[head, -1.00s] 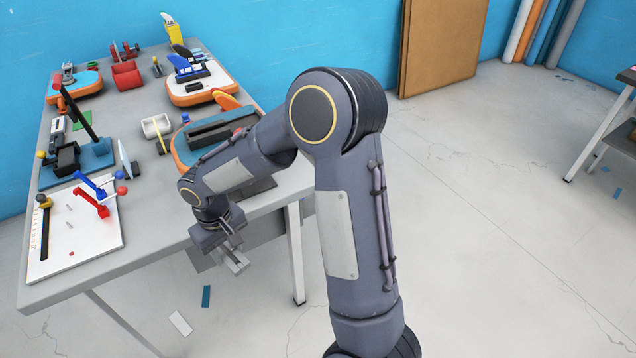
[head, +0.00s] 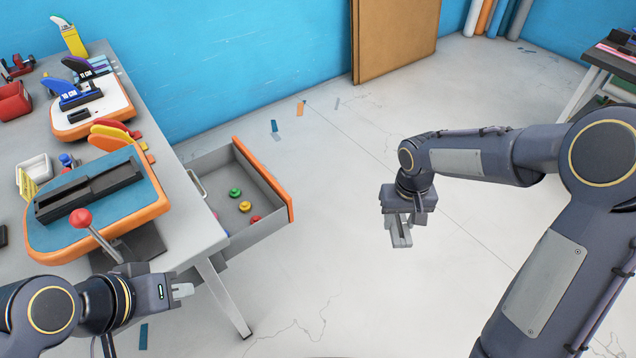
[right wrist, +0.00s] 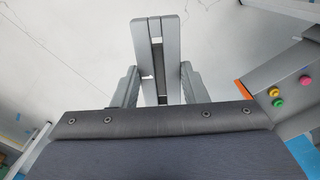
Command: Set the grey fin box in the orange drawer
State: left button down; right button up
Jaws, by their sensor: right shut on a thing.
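The grey fin box (right wrist: 153,62), a long narrow bar with a slot down its middle, is between the fingers of my right gripper (right wrist: 155,88). In the head view my right gripper (head: 398,222) is shut on the fin box (head: 401,236) and holds it over open floor, right of the drawer. The orange drawer (head: 264,178) stands pulled out from the table, with a grey tray and an orange front. Several small coloured knobs lie in it. My left gripper (head: 182,291) is by the table's front edge; I cannot tell whether it is open.
The grey table (head: 178,195) holds an orange-edged board (head: 152,200) with a dark rail, a red-knobbed lever (head: 82,219), coloured fins and a red bin (head: 12,101). The drawer's rear right part is bare. The floor between drawer and right gripper is clear.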

aim_at(223, 184)
jog(key=i+l+z, duration=0.85)
jog(key=i+z, duration=0.25)
jog(key=i, duration=0.15)
jog(key=i+u, duration=0.45)
jog(key=i+l+u, duration=0.1)
jog(key=i+u, duration=0.4)
jog(key=i+l+u, duration=0.45)
jog(key=i+u, duration=0.2)
jog(key=u, duration=0.3)
jog(key=i+u, duration=0.25)
jog(key=u, duration=0.25)
jog(key=i+l+u, duration=0.1)
jog(key=u, duration=0.4)
jog(key=i+l+u, duration=0.2)
jog(key=u, duration=0.3)
jog(key=i+l+u, duration=0.2)
jog(key=u, duration=0.3)
jog(key=i+l+u, duration=0.25)
jog(key=u, duration=0.2)
jog(key=i+l+u, duration=0.15)
jog(key=l+u, duration=0.3)
jog(key=i+l+u, duration=0.1)
jog(key=l+u, duration=0.85)
jog(key=i+j, duration=0.25)
jog(key=i, duration=0.2)
jog(key=k+u, duration=0.05)
